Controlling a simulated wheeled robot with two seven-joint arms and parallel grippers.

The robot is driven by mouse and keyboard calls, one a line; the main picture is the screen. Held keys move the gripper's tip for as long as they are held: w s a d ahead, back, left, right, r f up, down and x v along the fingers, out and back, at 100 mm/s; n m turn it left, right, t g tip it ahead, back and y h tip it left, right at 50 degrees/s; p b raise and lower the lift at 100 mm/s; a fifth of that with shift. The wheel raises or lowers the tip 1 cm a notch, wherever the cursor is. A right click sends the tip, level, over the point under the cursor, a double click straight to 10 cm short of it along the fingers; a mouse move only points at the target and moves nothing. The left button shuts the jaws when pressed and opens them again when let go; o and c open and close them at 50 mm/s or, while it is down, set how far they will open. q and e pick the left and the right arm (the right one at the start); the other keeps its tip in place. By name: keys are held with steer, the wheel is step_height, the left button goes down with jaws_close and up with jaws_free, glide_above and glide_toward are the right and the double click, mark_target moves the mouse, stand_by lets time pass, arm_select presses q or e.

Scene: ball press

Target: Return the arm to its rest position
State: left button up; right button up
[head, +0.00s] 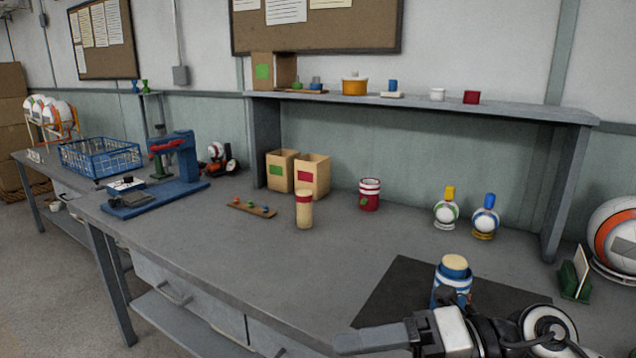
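My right gripper (375,339) is at the bottom right, its grey finger pointing left over the front of the workbench (330,260). Only one finger shows clearly, so I cannot tell whether it is open or shut; nothing shows at its visible tip. A blue and white can with a cream top (454,264) stands upright on the black mat (392,292), just behind the gripper body, which hides its lower part. I cannot tell whether they touch. My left gripper is not in view.
A cream cylinder with a red band (304,212), a red and white can (369,196) and two round bottles (446,212), (485,220) stand farther back. A blue press (172,160) and a blue basket (100,156) are at the left. The bench's middle front is clear.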

steer(key=w+d+f+m+t+h, duration=0.2)
steer(key=d+f+m+t+h, duration=0.15)
steer(key=m+t, duration=0.8)
steer(key=w+d+f+m+t+h, duration=0.3)
steer(key=m+t, duration=0.4)
steer(key=m, duration=1)
steer(key=s+d+f+m+g+h, duration=0.1)
steer(key=s+f+m+g+h, duration=0.2)
steer(key=s+f, duration=0.3)
steer(key=s+d+f+m+g+h, duration=0.1)
steer(key=s+f+m+g+h, duration=0.2)
steer(key=f, duration=1)
steer(key=s+m+g, duration=0.2)
steer(key=s, duration=0.1)
steer(key=shift+a, duration=0.1)
